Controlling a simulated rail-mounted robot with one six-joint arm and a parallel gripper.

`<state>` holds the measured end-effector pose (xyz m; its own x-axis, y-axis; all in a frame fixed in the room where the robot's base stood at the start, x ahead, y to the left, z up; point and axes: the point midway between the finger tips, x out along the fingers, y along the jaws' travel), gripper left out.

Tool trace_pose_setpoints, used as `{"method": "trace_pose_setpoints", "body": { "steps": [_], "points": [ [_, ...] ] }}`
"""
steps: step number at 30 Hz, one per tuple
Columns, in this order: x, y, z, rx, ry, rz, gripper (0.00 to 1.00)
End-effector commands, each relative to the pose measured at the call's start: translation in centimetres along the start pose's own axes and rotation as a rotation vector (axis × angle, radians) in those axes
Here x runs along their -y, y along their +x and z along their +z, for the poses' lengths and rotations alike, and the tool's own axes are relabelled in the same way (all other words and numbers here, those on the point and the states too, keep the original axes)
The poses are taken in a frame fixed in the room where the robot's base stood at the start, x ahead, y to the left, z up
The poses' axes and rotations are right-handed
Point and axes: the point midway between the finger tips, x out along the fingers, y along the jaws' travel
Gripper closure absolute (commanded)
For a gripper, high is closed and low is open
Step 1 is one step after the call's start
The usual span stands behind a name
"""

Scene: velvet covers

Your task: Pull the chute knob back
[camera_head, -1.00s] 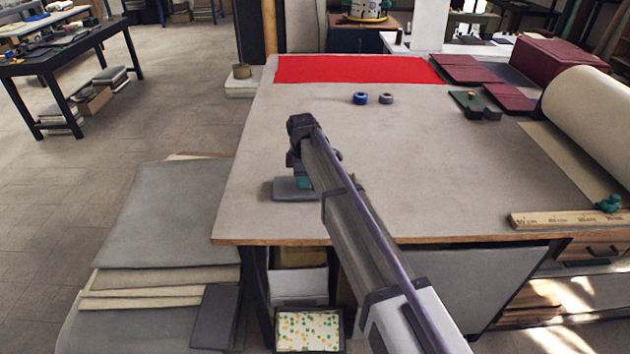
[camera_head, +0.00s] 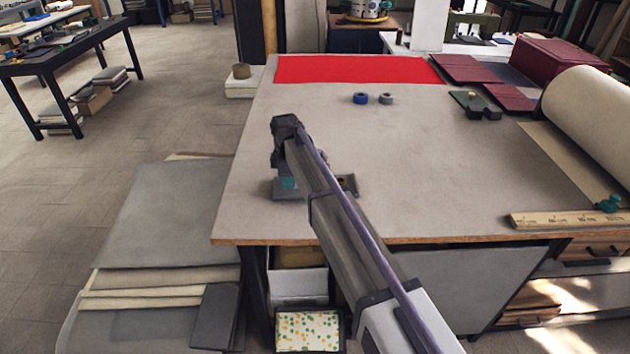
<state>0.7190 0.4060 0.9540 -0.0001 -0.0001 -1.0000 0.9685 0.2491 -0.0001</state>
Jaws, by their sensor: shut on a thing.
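My gripper (camera_head: 288,180) hangs below the end of my arm, low over the left front part of the table. A small teal part (camera_head: 287,184) shows at its tip; I cannot tell whether it is a finger or the knob. A grey, flat-based device (camera_head: 284,196), seemingly the chute, sits on the table right under the gripper. A dark end with a brownish spot (camera_head: 348,185) shows to the right of my arm. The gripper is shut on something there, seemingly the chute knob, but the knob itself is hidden. My arm covers the middle of the device.
The table (camera_head: 400,170) is mostly bare around the device. A blue roll (camera_head: 360,98) and a grey roll (camera_head: 386,99) lie farther back, before a red cloth (camera_head: 350,69). A wooden ruler (camera_head: 565,219) and a large cream roll (camera_head: 590,125) are at the right.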

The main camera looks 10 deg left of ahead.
Motion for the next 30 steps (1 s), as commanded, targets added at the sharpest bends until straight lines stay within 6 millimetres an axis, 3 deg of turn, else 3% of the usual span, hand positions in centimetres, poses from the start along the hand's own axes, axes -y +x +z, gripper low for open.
{"method": "trace_pose_setpoints", "body": {
  "steps": [12, 21, 22, 30],
  "points": [
    [0.0, 0.0, -2.8, 0.000, -0.001, 0.000, 0.79],
    [0.0, 0.0, -3.1, -0.001, -0.001, 0.000, 0.79],
    [0.0, 0.0, -3.1, -0.001, -0.001, 0.000, 0.63],
    [0.0, 0.0, -3.1, 0.000, 0.000, 0.000, 0.37]
  ]
}}
